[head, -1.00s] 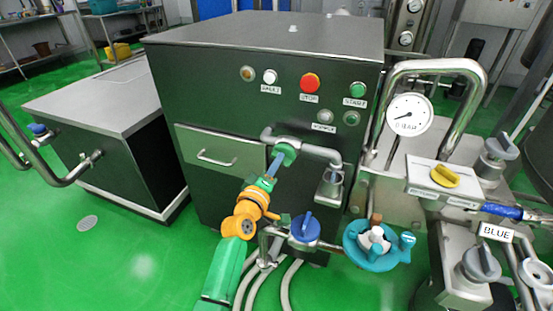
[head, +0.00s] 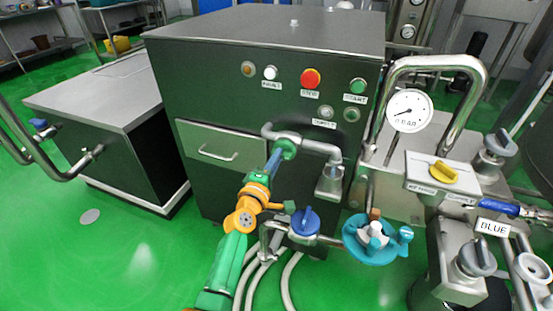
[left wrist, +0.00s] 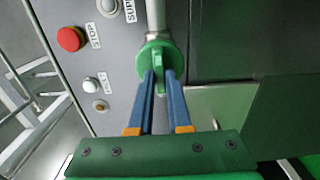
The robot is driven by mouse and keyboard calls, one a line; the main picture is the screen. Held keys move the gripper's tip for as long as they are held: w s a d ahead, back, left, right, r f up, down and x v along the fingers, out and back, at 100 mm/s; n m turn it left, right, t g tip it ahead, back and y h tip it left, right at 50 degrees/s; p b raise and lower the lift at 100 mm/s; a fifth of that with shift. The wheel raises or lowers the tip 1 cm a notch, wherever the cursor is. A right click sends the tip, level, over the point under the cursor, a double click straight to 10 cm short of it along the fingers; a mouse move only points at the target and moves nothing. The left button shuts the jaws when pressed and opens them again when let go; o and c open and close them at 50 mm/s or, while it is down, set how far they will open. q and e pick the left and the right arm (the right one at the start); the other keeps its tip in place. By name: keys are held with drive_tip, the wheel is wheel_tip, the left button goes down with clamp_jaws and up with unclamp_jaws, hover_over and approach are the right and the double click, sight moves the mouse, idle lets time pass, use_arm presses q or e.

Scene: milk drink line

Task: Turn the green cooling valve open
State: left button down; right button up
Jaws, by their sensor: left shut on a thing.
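The green cooling valve (head: 287,147) sits on the grey pipe at the front of the steel cabinet, below the button panel. My left gripper (head: 275,160) reaches it from below, with its blue fingers at the valve. In the left wrist view, the round green valve body (left wrist: 160,60) is at the top centre. Its narrow green handle stands between my two blue fingertips (left wrist: 160,78), and the gripper is shut on it. The fingers hide part of the handle. My right gripper is not in view.
A blue-handled valve (head: 305,221) and a teal wheel valve (head: 372,240) lie to the right of my left arm. A pressure gauge (head: 409,110) and a yellow knob (head: 444,172) are farther right. The stop button (head: 310,79) is above.

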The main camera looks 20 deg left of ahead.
use_arm(q)
drive_tip(key=c, duration=0.9)
unclamp_jaws()
drive_tip(key=shift+o, duration=0.2)
drive_tip(key=s+p, duration=0.1)
drive_tip(key=s, duration=0.6)
drive_tip(key=shift+a, duration=0.15)
